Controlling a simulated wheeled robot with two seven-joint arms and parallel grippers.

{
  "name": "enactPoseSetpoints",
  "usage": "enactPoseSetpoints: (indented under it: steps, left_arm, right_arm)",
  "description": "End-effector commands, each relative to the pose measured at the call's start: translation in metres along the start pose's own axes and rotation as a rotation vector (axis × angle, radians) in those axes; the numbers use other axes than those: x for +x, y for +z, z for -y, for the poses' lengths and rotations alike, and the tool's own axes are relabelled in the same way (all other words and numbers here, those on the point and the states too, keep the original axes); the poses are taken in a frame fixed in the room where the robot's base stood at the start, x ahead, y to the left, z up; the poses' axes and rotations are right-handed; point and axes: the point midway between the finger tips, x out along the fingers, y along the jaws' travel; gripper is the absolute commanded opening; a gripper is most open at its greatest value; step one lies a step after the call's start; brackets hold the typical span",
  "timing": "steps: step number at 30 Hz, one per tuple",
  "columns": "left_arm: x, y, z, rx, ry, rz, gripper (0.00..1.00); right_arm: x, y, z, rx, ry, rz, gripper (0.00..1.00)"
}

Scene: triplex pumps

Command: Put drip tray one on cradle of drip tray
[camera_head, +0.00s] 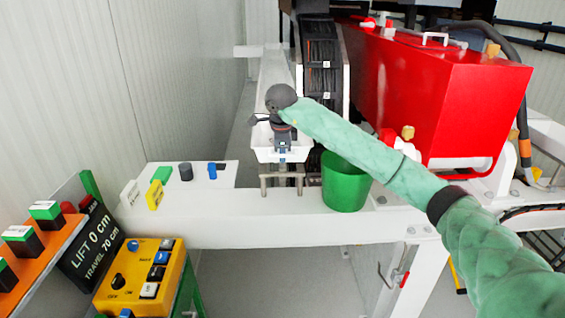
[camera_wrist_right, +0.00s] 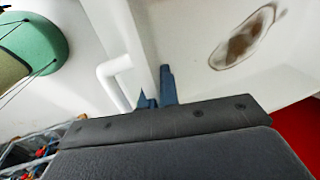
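The white drip tray (camera_head: 264,152) is an open box beyond the near beam in the head view. In the right wrist view its pale inside (camera_wrist_right: 200,30) shows a brown stain. My right gripper (camera_head: 282,153) points down at the tray's near wall. In the right wrist view its blue fingertips (camera_wrist_right: 158,92) stand either side of that wall, next to a white bent handle (camera_wrist_right: 112,80), and look shut on it. A grey metal frame, apparently the cradle (camera_head: 265,182), stands just in front of the tray. Whether the tray touches anything below is hidden. My left gripper is out of view.
A green bucket (camera_head: 346,185) stands close right of the cradle. A red machine (camera_head: 440,100) fills the right. Small blocks (camera_head: 155,195) and a dark cylinder lie on the white surface at left. A yellow control box (camera_head: 140,275) is near left. The white beam (camera_head: 260,225) is bare in front.

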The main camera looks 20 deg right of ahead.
Motion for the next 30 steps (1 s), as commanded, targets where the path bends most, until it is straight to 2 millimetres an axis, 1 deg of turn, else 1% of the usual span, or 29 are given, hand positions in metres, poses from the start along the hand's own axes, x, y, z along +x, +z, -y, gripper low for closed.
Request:
enactPoseSetpoints:
  steps: [3, 6, 10, 16, 20, 24, 30]
  left_arm:
    - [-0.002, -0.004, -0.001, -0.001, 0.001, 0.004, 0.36]
    - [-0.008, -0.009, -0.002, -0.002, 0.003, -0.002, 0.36]
    - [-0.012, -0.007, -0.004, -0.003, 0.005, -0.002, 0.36]
    - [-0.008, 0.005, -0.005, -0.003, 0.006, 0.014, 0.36]
    - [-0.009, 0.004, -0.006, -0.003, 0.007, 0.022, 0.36]
    - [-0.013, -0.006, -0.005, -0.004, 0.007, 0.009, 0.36]
    - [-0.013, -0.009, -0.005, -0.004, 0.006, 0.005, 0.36]
  right_arm:
    - [0.018, 0.001, -0.005, 0.000, 0.001, 0.001, 0.00]
    - [0.027, 0.001, -0.007, -0.001, 0.000, 0.001, 0.00]
    - [0.028, 0.001, -0.007, -0.001, -0.001, 0.001, 0.00]
    - [0.029, 0.001, -0.007, -0.001, -0.001, 0.000, 0.00]
    - [0.030, 0.001, -0.007, -0.001, -0.001, 0.000, 0.00]
    - [0.030, 0.001, -0.007, -0.001, 0.000, 0.000, 0.24]
    - [0.030, 0.001, -0.007, -0.001, 0.000, 0.000, 0.24]
